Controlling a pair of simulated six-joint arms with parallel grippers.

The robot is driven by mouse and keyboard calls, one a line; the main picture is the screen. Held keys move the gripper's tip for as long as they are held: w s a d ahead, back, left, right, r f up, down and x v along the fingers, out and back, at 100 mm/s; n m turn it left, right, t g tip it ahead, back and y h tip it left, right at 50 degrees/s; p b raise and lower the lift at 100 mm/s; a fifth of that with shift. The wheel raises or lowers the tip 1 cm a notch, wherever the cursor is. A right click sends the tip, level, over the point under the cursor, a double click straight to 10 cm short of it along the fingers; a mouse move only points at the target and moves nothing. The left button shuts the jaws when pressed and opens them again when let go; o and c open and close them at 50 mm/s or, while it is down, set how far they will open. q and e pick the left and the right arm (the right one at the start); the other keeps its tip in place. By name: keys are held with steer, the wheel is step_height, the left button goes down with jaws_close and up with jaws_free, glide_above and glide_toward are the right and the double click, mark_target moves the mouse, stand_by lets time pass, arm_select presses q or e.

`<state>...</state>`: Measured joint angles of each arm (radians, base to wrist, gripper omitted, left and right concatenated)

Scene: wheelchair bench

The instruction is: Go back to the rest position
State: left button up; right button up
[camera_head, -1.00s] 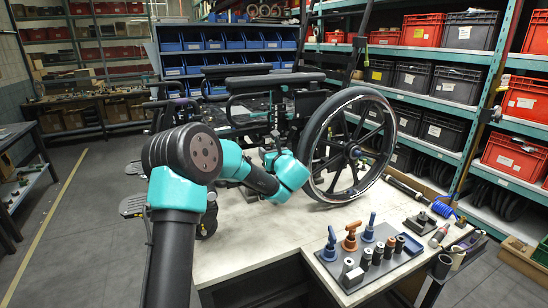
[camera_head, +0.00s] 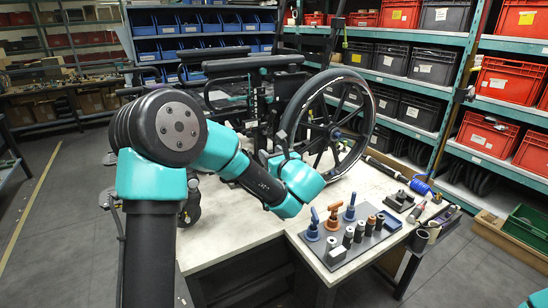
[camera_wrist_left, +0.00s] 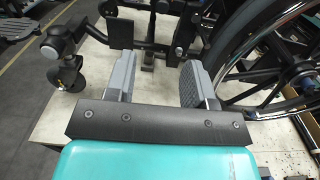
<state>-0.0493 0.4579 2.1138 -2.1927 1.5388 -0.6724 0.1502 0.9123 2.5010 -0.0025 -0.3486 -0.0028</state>
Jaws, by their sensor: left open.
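My left gripper (camera_wrist_left: 157,80) is open and empty in the left wrist view, its two grey fingers apart in front of the wheelchair's frame. In the head view my left arm reaches in from the lower left, and its teal wrist is over the bench in front of the wheelchair; the fingers are mostly hidden there. The wheelchair (camera_head: 255,64) stands at the back of the bench, with its large black wheel (camera_head: 364,125) on the right. The wheel also shows in the left wrist view (camera_wrist_left: 226,58). My right gripper is not in view.
A grey tool board (camera_head: 336,262) with blue and orange handled tools and several cylinders lies at the bench's right front. The pale bench top (camera_head: 225,233) is clear at the front left. Shelves with red crates (camera_head: 486,134) stand at the right.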

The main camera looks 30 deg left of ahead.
arm_select(q)
steer(key=shift+v, duration=0.85)
